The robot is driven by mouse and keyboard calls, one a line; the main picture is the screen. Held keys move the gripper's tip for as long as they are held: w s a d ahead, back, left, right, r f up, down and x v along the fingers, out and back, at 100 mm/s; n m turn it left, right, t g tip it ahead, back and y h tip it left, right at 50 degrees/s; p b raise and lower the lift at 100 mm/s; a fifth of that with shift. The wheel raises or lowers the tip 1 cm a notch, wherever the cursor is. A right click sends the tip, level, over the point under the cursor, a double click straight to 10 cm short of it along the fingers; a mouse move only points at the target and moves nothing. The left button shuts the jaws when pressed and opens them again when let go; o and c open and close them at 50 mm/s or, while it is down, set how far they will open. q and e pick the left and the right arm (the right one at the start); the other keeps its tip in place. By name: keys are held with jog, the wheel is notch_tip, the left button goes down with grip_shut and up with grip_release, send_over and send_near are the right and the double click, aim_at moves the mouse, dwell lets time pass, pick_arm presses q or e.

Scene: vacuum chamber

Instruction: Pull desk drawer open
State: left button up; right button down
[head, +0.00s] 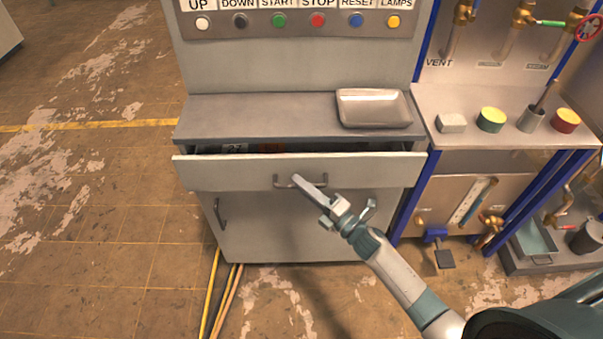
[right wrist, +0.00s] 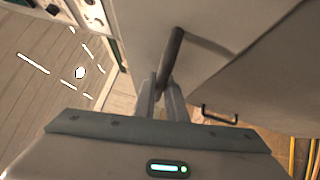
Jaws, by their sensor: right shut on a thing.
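The desk drawer (head: 230,172) is a wide grey drawer under the desk top (head: 250,110). It stands partly open, with a dark gap along its upper edge and a few items just showing inside. Its handle (head: 283,184) is a dark bar on the drawer front. My right gripper (head: 312,190) reaches in from the lower right and is shut on this handle. In the right wrist view the handle bar (right wrist: 172,55) runs between the two fingers (right wrist: 160,100). My left gripper is not in view.
A shiny metal tray (head: 373,108) lies on the desk top. Below the drawer is a cabinet door with its own handle (head: 219,212). A blue-framed bench (head: 490,100) with cans and valves stands close on the right. Yellow hoses (head: 215,290) lie on the floor; the left floor is clear.

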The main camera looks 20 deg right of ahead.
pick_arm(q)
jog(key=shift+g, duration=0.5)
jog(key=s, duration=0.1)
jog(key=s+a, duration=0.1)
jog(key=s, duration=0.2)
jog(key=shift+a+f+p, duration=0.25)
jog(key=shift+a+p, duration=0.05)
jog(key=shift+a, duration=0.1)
pick_arm(e)
jog(key=s+a, duration=0.3)
jog(key=s, duration=0.7)
jog(key=s+a, duration=0.3)
jog(key=s, duration=0.8)
jog(key=shift+s, duration=0.15)
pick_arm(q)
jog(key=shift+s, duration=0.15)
pick_arm(e)
jog(key=c, duration=2.1)
grip_release()
